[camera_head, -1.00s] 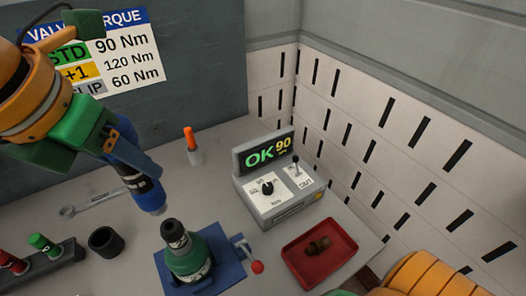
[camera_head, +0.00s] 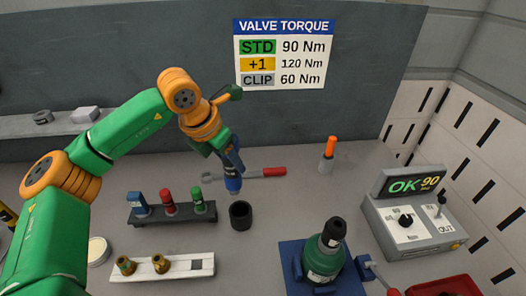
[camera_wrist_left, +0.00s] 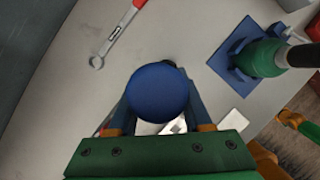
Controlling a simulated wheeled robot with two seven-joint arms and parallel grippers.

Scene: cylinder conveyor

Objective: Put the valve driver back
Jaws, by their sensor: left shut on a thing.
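The valve driver (camera_head: 233,182) is blue with a dark band. My left gripper (camera_head: 226,158) is shut on it and holds it nearly upright, lower end down. In the head view that end shows just above and left of a black open cup (camera_head: 240,214) on the bench; I cannot tell the exact gap. In the left wrist view the driver's round blue top (camera_wrist_left: 158,92) sits between the fingers and hides most of what is below. My right gripper is not recognisable in view.
A dark rack (camera_head: 172,214) with blue, red and green pieces stands left of the cup. A white strip (camera_head: 202,264) holds brass fittings. A wrench (camera_head: 250,174) lies behind. A green bottle-shaped valve (camera_head: 324,257) on a blue fixture and a display box (camera_head: 408,222) are right.

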